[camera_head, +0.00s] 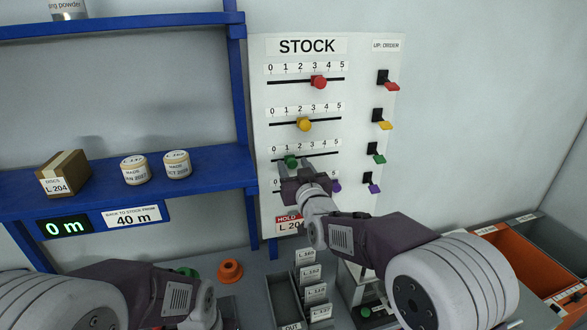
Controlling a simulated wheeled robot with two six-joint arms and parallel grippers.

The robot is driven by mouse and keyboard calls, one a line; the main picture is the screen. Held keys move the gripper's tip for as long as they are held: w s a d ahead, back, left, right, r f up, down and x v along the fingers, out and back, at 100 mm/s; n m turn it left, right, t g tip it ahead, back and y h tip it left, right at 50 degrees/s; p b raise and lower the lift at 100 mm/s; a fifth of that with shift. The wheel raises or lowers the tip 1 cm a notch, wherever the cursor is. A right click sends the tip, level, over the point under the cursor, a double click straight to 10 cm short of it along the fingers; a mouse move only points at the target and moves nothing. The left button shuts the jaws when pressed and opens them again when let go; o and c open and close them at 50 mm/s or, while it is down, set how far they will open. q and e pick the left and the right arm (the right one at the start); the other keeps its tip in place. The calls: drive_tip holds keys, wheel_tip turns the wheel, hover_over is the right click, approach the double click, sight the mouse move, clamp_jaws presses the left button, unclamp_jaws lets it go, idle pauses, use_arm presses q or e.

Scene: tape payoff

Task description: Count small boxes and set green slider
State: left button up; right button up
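The STOCK board (358,62) on the wall has several slider rows marked 0 to 5. The green slider (290,160) stands near 1. My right gripper (293,172) is at the board, at or just below the green knob; whether its fingers touch the knob or are open is unclear. One small brown box (63,174), labelled L.204, sits on the blue shelf (213,176), left of two round tubs (134,169) (177,164). My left gripper (214,309) is low at the lower left, its fingers hard to make out.
The red slider (319,82) is near 3, the yellow slider (304,124) near 2. The purple slider (336,186) is partly behind my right gripper. Coloured switches (377,152) line the board's right side. A card tray (284,300) and orange bin (525,262) stand below.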

drive_tip(key=shift+s+a, duration=0.15)
drive_tip(key=shift+a, duration=0.25)
drive_tip(key=shift+s+d+f, duration=0.1)
drive_tip(key=shift+s+d, duration=0.05)
use_arm(q)
wheel_tip(320, 180, down, 3)
drive_tip(key=b, duration=0.3)
drive_tip(key=shift+a+f, duration=0.15)
drive_tip(key=shift+f, duration=0.05)
use_arm(e)
drive_tip(key=v, duration=0.8)
drive_tip(key=shift+s, duration=0.35)
